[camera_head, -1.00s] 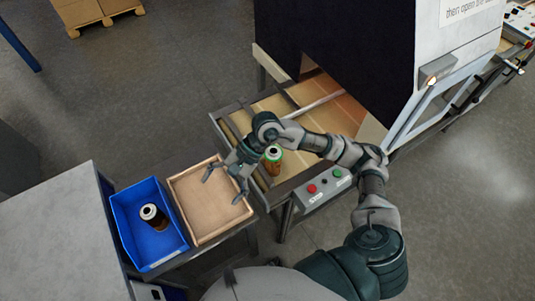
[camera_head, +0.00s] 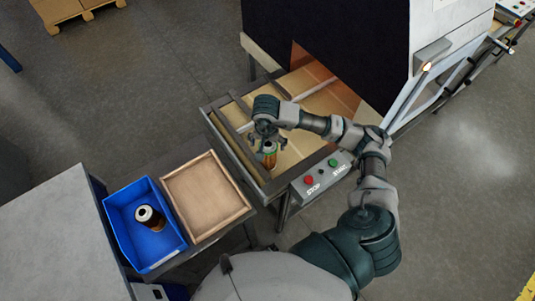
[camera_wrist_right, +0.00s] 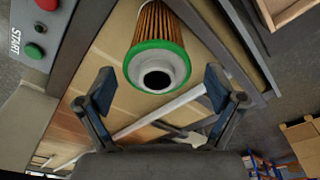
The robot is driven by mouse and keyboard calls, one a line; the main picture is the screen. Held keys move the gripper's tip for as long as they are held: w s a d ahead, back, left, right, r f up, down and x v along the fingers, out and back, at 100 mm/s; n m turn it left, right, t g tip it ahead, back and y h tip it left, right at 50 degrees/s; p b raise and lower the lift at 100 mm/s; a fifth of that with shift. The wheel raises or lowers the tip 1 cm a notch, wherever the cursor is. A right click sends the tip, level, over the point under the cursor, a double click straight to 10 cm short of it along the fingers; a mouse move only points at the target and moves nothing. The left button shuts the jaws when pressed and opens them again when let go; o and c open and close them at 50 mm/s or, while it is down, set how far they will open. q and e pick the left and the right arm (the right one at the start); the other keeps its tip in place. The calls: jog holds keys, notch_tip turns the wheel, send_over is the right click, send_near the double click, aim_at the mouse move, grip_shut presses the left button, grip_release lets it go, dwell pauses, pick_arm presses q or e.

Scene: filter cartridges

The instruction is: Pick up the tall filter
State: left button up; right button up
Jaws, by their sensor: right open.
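A filter with a green rim and brown pleats (camera_head: 269,149) stands on the conveyor, partly hidden by my right gripper in the head view. In the right wrist view this filter (camera_wrist_right: 157,55) shows its green end ring and dark centre hole. My right gripper (camera_head: 268,141) is open over it; in the wrist view its fingers (camera_wrist_right: 157,92) are spread to either side below the ring, with no clear contact. Another filter with a white top and brown body (camera_head: 150,217) is in the blue bin (camera_head: 163,260). My left gripper is not in view.
An empty wooden tray (camera_head: 207,197) is beside the blue bin. A control box with a red button (camera_head: 309,181) and a green button (camera_head: 332,163) is at the conveyor's near edge. The dark machine housing (camera_head: 330,40) rises behind.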

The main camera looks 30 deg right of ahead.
jog(key=shift+d+f, duration=0.2)
jog(key=shift+f, duration=0.4)
notch_tip(320, 180, down, 5)
jog(key=shift+p, duration=0.65)
jog(key=c, duration=1.1)
